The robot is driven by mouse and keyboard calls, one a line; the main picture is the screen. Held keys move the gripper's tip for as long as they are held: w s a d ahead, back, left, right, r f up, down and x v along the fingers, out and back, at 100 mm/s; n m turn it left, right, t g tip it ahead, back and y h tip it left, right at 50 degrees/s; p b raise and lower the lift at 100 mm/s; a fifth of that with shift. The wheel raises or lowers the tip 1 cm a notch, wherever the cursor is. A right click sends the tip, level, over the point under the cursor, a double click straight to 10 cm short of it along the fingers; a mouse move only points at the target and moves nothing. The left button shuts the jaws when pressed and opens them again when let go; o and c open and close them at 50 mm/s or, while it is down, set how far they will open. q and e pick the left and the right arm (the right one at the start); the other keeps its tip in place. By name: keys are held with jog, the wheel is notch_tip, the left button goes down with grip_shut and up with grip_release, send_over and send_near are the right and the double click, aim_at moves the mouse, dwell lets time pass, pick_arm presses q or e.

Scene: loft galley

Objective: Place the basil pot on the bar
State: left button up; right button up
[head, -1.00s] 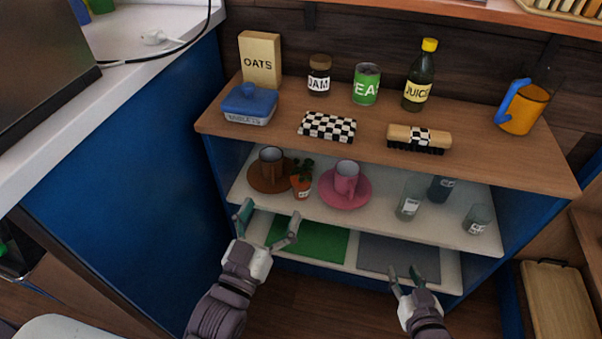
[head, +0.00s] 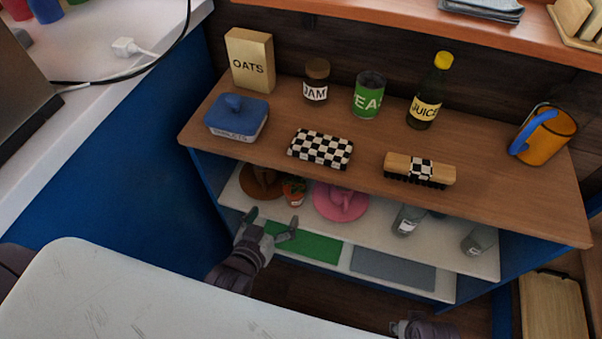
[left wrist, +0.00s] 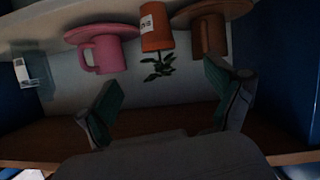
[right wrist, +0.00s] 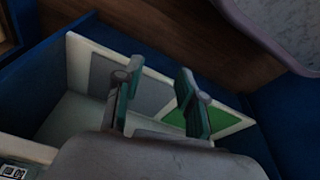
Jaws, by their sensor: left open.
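The basil pot (head: 294,191), a small terracotta pot with green leaves, stands on the white middle shelf between a brown cup's saucer and a pink one. It also shows, upside down, in the left wrist view (left wrist: 157,38). My left gripper (head: 271,226) is open and empty at the shelf's front, just short of the pot. In the left wrist view its fingers (left wrist: 163,88) point toward the pot with a gap between. My right gripper is mostly cut off in the head view; in the right wrist view its fingers (right wrist: 159,80) are apart and empty. I cannot tell which surface is the bar.
The pink cup and saucer (head: 341,201) and brown saucer (head: 261,182) flank the pot closely. Glasses (head: 408,220) stand farther right. The wooden top (head: 262,143) overhangs the shelf and holds jars and boxes. A white counter (head: 95,92) is at left.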

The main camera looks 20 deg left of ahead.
aim_at(290, 194)
pick_arm(q)
jog(key=b+x, duration=0.2)
jog(key=x, duration=0.6)
jog(key=b+x, duration=0.1)
jog(key=x, duration=0.4)
jog(key=shift+w+d+f+b, duration=0.15)
jog(key=shift+w+f+b, duration=0.05)
jog(key=shift+f+b, duration=0.2)
jog(key=shift+r, duration=0.1)
jog(key=c, duration=1.5)
jog(key=shift+c, duration=0.4)
pick_arm(e)
jog(key=w+v, duration=0.3)
jog(key=v, duration=1)
jog(key=shift+s+r+t, duration=0.3)
jog(key=shift+r+t, duration=0.1)
pick_arm(q)
jog(key=shift+r, duration=0.1)
